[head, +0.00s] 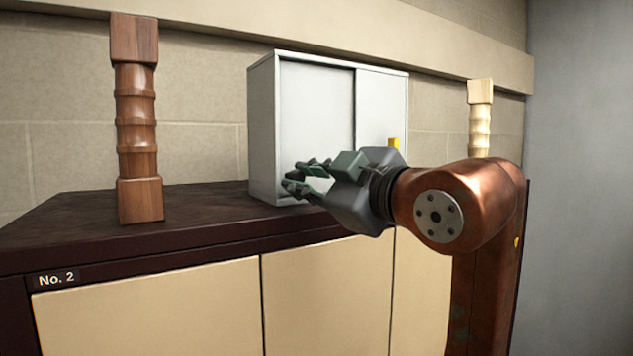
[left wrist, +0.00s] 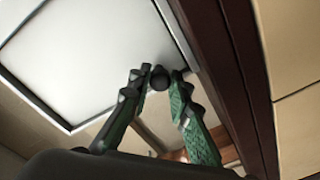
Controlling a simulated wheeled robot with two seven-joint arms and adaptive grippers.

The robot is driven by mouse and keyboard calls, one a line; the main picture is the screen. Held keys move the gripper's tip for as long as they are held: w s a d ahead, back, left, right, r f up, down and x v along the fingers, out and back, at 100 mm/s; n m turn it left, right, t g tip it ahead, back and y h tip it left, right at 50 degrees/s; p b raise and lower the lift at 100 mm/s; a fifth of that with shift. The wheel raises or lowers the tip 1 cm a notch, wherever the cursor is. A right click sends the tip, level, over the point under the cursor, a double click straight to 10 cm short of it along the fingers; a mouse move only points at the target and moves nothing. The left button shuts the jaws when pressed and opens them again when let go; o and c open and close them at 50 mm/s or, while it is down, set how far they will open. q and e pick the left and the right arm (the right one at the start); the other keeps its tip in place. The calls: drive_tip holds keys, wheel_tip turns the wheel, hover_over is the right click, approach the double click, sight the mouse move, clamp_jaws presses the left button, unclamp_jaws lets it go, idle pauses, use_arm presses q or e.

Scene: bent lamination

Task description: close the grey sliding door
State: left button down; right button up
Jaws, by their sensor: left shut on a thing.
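A light grey cabinet (head: 262,130) stands on the dark top of a sideboard. Its front has two grey panels side by side, a left panel (head: 315,115) and a right panel (head: 378,105), with a dark vertical line between them. A small yellow handle (head: 394,142) is on the right panel. My left gripper (head: 303,178) is in front of the left panel's lower part. In the left wrist view its fingers (left wrist: 160,85) are closed around a dark round knob (left wrist: 160,77) close to the pale panel (left wrist: 85,50). My right gripper is not in view.
A dark turned wooden post (head: 137,120) stands left of the cabinet, and a pale post (head: 480,115) stands to its right. The dark sideboard top (head: 75,215) is clear between the dark post and the cabinet. Tan fronts (head: 150,310) lie below its edge.

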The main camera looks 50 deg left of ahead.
use_arm(q)
drive_tip(key=c, duration=2.2)
unclamp_jaws()
drive_tip(key=shift+s, duration=0.15)
drive_tip(key=o, duration=0.4)
drive_tip(key=shift+s, duration=0.25)
drive_tip(key=shift+o, duration=0.2)
drive_tip(key=shift+w, duration=0.1)
drive_tip(key=shift+w, duration=0.1)
drive_tip(key=d, duration=1.2)
drive_tip(key=shift+s, duration=0.45)
